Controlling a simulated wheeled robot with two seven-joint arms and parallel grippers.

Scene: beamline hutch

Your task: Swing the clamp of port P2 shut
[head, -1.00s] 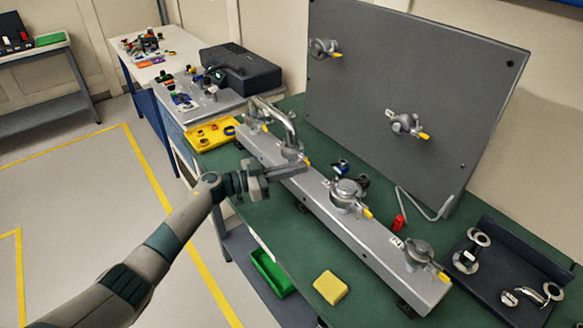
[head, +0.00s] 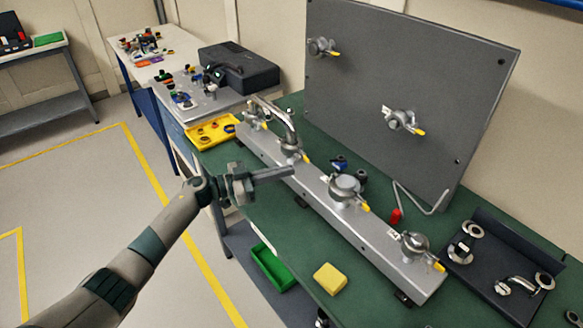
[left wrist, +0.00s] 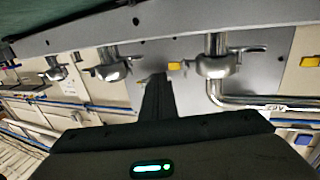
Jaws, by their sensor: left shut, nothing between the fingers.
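A grey metal rail (head: 318,205) on the green bench carries several ports with round metal clamps and yellow-tipped levers. A bent pipe (head: 283,120) joins the two ports at its far left end. The clamp at the pipe's near end (head: 291,146) is closest to my left gripper (head: 292,171); it also shows in the left wrist view (left wrist: 214,66). The middle clamp (head: 344,188) and the right clamp (head: 414,244) stand further along. Port labels are too small to read, so I cannot tell which is P2. My left gripper is shut and empty, just in front of the rail.
A dark upright panel (head: 420,75) with two more clamped ports stands behind the rail. A dark tray (head: 490,285) with fittings lies at the right. A yellow block (head: 329,279), a yellow tray (head: 212,131) and a green bin (head: 272,268) are nearby.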

